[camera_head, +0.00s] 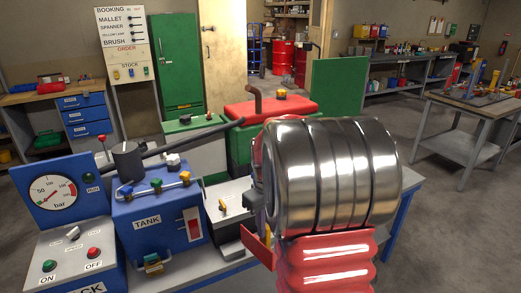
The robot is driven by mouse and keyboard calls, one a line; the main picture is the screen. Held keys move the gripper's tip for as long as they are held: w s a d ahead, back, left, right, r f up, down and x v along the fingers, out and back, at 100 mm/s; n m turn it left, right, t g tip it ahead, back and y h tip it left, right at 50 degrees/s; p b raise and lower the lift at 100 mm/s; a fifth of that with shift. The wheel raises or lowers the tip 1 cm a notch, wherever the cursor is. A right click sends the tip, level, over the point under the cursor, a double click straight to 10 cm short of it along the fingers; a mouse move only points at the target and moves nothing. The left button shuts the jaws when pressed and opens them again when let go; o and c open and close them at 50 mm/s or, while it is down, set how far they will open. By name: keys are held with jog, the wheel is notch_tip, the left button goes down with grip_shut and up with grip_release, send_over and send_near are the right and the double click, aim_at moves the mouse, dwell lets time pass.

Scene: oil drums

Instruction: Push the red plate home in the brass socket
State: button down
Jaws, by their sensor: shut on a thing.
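My arm's shiny ribbed metal and red bellows fill the right foreground and hide most of my gripper (254,212). Only a dark grey part of it shows at the left of the metal, beside a white box on the bench. A flat red piece (258,248), which looks like the red plate, sticks out to the left just below that part, tilted. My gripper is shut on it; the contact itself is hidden.
The blue tank (157,222) has coloured valves on top and stands beside a gauge panel (60,193) with ON and OFF buttons. A white box (228,213) with a yellow lever is close to my gripper. A dark lever crosses above the tank. Open floor lies to the right.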

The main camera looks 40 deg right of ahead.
jog(key=w+a+f, duration=0.1)
jog(key=w+a, duration=0.3)
jog(key=a, duration=0.5)
jog(key=w+a+f, duration=0.2)
jog(key=w+a, duration=0.3)
jog(key=a, duration=0.3)
jog(key=w+a+f, duration=0.2)
jog(key=w+a, duration=0.3)
jog(key=a, duration=0.4)
jog(key=shift+a+f, duration=0.2)
jog(key=shift+a, duration=0.25)
